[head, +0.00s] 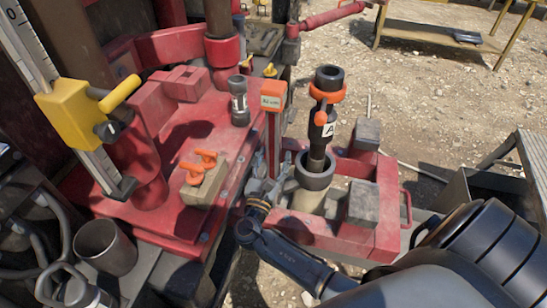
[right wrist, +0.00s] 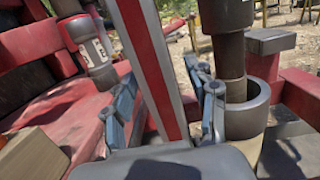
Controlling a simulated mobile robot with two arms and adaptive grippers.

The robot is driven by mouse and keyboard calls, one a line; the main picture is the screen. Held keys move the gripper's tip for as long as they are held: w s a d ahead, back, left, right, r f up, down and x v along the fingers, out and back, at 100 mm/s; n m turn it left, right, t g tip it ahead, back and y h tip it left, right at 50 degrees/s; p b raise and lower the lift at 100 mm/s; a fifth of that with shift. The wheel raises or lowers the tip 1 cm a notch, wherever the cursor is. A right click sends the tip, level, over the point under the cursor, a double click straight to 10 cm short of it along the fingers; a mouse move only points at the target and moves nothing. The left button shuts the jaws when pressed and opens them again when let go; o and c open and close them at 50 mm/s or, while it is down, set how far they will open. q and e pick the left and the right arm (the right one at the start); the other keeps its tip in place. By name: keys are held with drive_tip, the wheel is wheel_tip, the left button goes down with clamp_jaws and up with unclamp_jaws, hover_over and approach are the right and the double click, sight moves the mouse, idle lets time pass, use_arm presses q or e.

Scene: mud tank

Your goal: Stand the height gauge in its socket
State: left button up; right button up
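A slim red post with grey edges and an orange, labelled head (head: 272,102) stands about upright at the middle; I take it as the height gauge. It also shows in the right wrist view (right wrist: 152,70). My right gripper (head: 268,188) is low on it, with a finger on each side. The fingers (right wrist: 162,95) look open, with narrow gaps beside the post. The post's foot is hidden behind my gripper, so I cannot tell whether it is in a socket. My left gripper is not in view.
A dark pipe (head: 321,140) with an orange collar stands in a round grey holder (head: 315,170) close right of the post. A wooden block (head: 205,185) with orange clips, a grey cylinder (head: 239,100) and a yellow-slider scale (head: 78,112) are left.

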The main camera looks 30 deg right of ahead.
drive_tip(key=shift+f, duration=0.1)
drive_tip(key=shift+s+a, duration=0.15)
drive_tip(key=v, duration=1.1)
drive_tip(key=shift+s+a, duration=0.2)
drive_tip(key=shift+a, duration=0.1)
drive_tip(key=shift+f, duration=0.1)
